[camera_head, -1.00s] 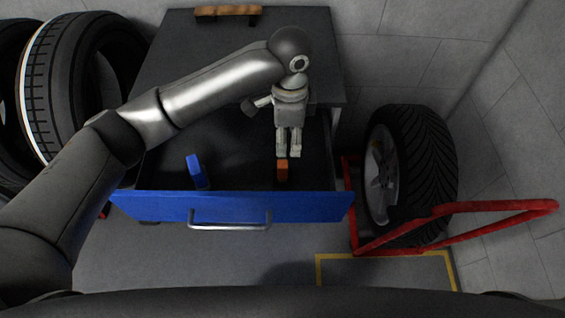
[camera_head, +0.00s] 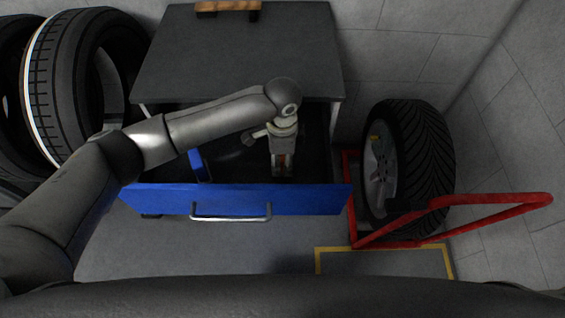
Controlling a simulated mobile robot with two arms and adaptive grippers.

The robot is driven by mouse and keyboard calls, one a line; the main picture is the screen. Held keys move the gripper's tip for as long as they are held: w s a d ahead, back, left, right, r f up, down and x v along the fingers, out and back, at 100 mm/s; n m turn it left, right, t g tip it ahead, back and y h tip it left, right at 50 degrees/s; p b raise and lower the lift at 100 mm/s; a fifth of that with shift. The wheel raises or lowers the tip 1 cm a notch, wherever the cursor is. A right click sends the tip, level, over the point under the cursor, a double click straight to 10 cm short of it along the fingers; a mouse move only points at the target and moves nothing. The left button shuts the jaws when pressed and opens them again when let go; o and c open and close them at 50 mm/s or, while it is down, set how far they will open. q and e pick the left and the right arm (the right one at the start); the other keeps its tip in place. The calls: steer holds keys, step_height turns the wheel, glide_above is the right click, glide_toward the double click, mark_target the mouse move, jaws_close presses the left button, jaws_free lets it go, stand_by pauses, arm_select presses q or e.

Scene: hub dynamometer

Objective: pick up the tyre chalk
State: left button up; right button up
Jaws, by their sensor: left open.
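The blue-fronted drawer (camera_head: 230,200) is pulled out below the dark cabinet top. My left gripper (camera_head: 282,172) points down into the right part of the drawer, with its fingers apart. A small orange-red block (camera_head: 281,159) shows between the fingers, mostly hidden by them. I cannot tell whether the fingers touch it. A blue object (camera_head: 197,165) stands tilted in the drawer to the left, partly covered by my left arm. The frames do not clearly show which of the two is the tyre chalk. My right gripper is not in view.
The cabinet top (camera_head: 240,50) bears a wooden-backed brush (camera_head: 228,7) at its far edge. Several tyres (camera_head: 75,85) stand at the left. A wheel (camera_head: 415,165) rests by a red tubular frame (camera_head: 470,203) at the right. The drawer front and handle (camera_head: 230,218) face me.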

arm_select(q)
steer(key=c, duration=1.1)
step_height(320, 180, up, 10)
steer(key=shift+r+b, duration=0.1)
steer(key=shift+b, duration=0.2)
